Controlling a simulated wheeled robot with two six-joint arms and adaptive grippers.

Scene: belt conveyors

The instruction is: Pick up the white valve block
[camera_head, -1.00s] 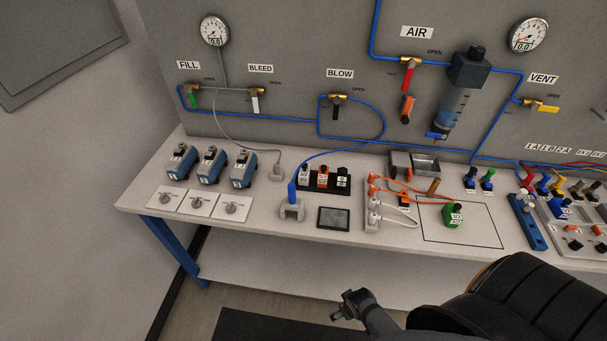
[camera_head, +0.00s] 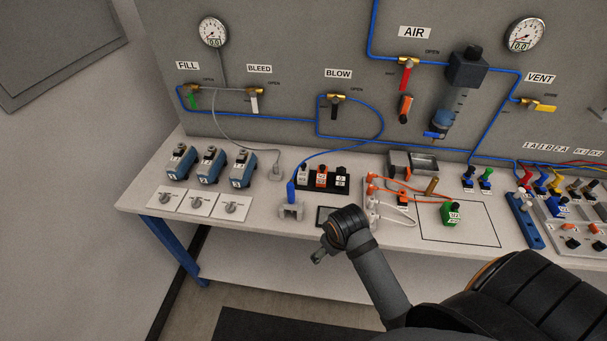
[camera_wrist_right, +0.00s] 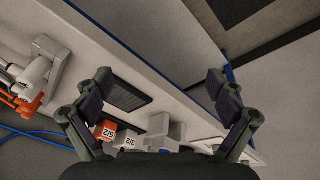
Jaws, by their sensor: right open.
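The white valve block (camera_head: 303,173) stands at the left end of a black holder (camera_head: 324,188) on the bench, beside an orange block (camera_head: 321,177) and a black block (camera_head: 341,177). In the right wrist view the white block (camera_wrist_right: 128,140), marked 3/2, shows at the lower edge beside the orange block (camera_wrist_right: 106,130), partly cut off by my gripper body. My right gripper (camera_head: 320,256) is in front of the bench edge, below and apart from the block. In the wrist view its fingers (camera_wrist_right: 160,84) are spread and empty. My left gripper is not in view.
A dark tablet (camera_head: 325,216) is partly hidden by my arm. A white manifold with orange tubes (camera_head: 372,208) stands right of it.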

